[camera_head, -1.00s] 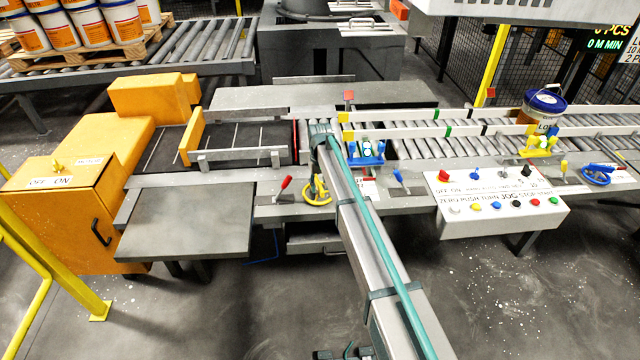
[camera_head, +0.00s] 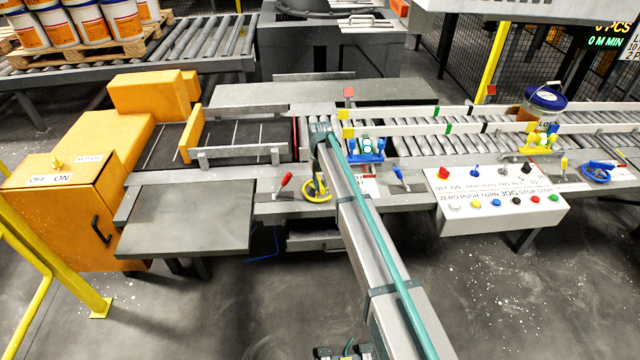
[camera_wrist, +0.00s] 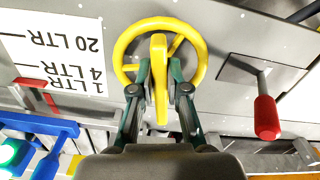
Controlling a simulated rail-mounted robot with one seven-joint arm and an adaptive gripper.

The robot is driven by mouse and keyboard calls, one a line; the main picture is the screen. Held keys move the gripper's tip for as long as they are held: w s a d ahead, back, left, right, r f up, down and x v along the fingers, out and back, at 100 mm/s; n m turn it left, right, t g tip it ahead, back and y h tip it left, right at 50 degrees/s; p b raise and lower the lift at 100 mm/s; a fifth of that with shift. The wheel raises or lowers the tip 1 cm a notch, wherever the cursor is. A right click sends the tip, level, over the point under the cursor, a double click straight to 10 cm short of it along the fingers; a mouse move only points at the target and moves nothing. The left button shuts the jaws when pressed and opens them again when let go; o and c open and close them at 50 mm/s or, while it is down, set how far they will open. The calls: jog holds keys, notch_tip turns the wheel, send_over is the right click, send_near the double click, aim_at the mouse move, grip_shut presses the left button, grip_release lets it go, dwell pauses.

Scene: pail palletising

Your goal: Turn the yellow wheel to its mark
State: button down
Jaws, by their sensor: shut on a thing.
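The yellow wheel (camera_head: 317,193) is on the front face of the conveyor bench, partly covered by my arm in the head view. In the wrist view the wheel (camera_wrist: 126,42) shows as a ring with spokes and a thick yellow bar across its middle. My gripper (camera_wrist: 160,85) is shut on this bar, one finger on each side. A white scale plate (camera_wrist: 60,45) beside the wheel reads 20 LTR, 4 LTR and 1 LTR, upside down in the wrist view. A red piece (camera_wrist: 32,82) lies by the 1 LTR end; I cannot tell whether it is the pointer.
A red-handled lever (camera_wrist: 266,110) stands close to the wheel, also seen in the head view (camera_head: 285,182). A blue fixture (camera_head: 367,152) is on the other side. A white button panel (camera_head: 495,200) lies further right. A pail (camera_head: 540,105) stands on the rollers.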

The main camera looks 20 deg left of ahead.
jog(key=n+b, duration=0.2)
jog(key=n, duration=0.1)
jog(key=shift+w+d+f, duration=0.15)
jog(key=shift+w+d, duration=0.05)
jog(key=n+b, duration=0.2)
jog(key=shift+w+d+n, duration=0.1)
jog(key=shift+w+n, duration=0.1)
jog(key=shift+n, duration=0.2)
jog(key=n+b, duration=0.1)
jog(key=n, duration=0.1)
jog(key=n+b, duration=0.1)
jog(key=n, duration=0.2)
jog(key=shift+w+r, duration=0.2)
jog(key=shift+w, duration=0.2)
jog(key=shift+n, duration=0.4)
jog(key=c, duration=1.2)
grip_release()
jog(key=shift+o, duration=0.2)
